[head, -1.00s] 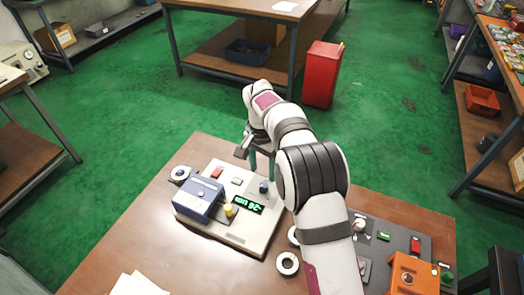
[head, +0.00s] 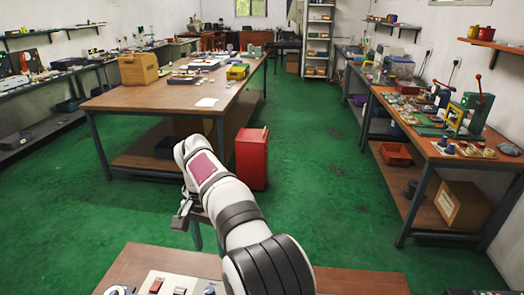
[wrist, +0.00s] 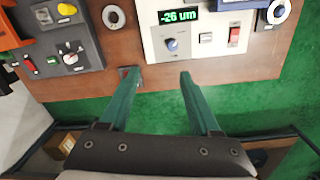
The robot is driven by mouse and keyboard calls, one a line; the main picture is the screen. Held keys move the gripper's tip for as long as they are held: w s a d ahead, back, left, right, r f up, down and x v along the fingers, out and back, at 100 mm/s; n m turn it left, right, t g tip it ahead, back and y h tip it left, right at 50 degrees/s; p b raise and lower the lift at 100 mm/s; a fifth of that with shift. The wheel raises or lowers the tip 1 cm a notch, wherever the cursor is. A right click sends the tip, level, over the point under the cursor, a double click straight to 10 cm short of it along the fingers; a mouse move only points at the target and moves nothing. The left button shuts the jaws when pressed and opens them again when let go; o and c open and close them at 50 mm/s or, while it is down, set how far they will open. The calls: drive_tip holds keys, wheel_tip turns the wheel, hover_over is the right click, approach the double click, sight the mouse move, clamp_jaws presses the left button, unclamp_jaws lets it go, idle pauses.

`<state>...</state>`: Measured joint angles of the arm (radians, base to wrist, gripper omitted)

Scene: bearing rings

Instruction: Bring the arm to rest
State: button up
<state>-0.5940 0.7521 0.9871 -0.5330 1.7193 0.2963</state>
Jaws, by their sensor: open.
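My gripper (wrist: 158,76) shows in the wrist view with two teal fingers spread apart and nothing between them. It hangs beyond the edge of the brown work table (wrist: 85,82), over green floor. In the head view my arm reaches up from the bottom, with the gripper end (head: 184,212) above the floor past the table edge. The gauge panel (wrist: 205,48) with a green "-26 um" readout, a knob and a red switch lies ahead of the fingers. One bearing ring (wrist: 114,16) lies left of the panel, another ring (wrist: 277,12) on its right.
A dark control box (wrist: 70,38) with a knob and yellow button sits at left in the wrist view. In the head view a red cabinet (head: 252,158) and a large bench (head: 150,100) stand ahead. A side bench (head: 440,150) is at right. Green floor lies between.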

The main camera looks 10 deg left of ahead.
drive_tip(key=s+d+r+m+y, duration=0.1)
drive_tip(key=s+d+r, duration=0.2)
drive_tip(key=s+d, duration=0.5)
drive_tip(key=s+d+r+m, duration=0.1)
drive_tip(key=s+d+r, duration=0.3)
drive_tip(key=d, duration=0.7)
drive_tip(key=s+d+f, duration=0.2)
drive_tip(key=s+f, duration=0.1)
drive_tip(key=s, duration=0.5)
drive_tip(key=s+d+f+m+y, duration=0.1)
drive_tip(key=s+d+f, duration=0.2)
drive_tip(key=s, duration=0.5)
drive_tip(key=shift+s+d+f, duration=0.2)
drive_tip(key=shift+s+f, duration=0.2)
idle(0.7)
